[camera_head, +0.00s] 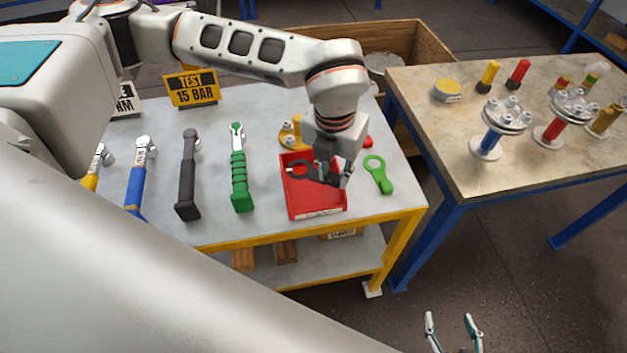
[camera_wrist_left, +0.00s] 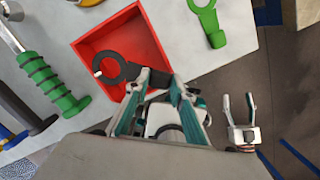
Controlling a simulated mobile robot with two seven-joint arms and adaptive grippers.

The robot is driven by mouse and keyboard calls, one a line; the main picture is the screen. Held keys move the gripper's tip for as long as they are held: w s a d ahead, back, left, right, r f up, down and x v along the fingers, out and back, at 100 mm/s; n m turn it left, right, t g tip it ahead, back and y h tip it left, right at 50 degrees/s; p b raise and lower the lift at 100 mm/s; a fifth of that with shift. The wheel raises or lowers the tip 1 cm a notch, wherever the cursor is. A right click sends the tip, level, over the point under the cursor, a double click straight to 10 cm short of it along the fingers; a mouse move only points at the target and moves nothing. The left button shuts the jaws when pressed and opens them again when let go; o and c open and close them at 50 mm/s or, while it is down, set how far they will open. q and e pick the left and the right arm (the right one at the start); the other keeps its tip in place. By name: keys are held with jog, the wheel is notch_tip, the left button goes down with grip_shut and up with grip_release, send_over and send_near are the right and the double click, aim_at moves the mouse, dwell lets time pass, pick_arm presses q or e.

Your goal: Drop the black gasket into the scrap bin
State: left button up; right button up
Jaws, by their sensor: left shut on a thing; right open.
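The black gasket (camera_head: 299,170) is a flat dark ring with a tab. My left gripper (camera_head: 334,174) is shut on its tab and holds it over a red open bin (camera_head: 318,215). In the left wrist view the gasket (camera_wrist_left: 122,71) shows with its ring over the floor of the red bin (camera_wrist_left: 87,50), and the left fingertips (camera_wrist_left: 158,80) are on the tab. The height of the gasket above the bin floor is hard to tell. My right gripper (camera_head: 453,330) is open and empty, low in front of the tables; it also shows in the left wrist view (camera_wrist_left: 237,103).
A green ring-ended tool (camera_head: 378,175) lies right of the bin. A green-handled tool (camera_head: 240,170) and several wrenches lie to its left. A yellow flanged part (camera_head: 290,133) is behind it. A wooden crate (camera_head: 425,45) stands behind. Flanged vessels (camera_head: 490,140) stand on the right table.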

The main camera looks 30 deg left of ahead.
pick_arm(q)
jog(key=o, duration=1)
jog(key=shift+r, duration=0.15)
notch_tip(320, 180, up, 12)
jog(key=s, duration=0.1)
jog(key=shift+s, duration=0.25)
jog(key=shift+s+f, duration=0.1)
jog(key=shift+f, duration=0.1)
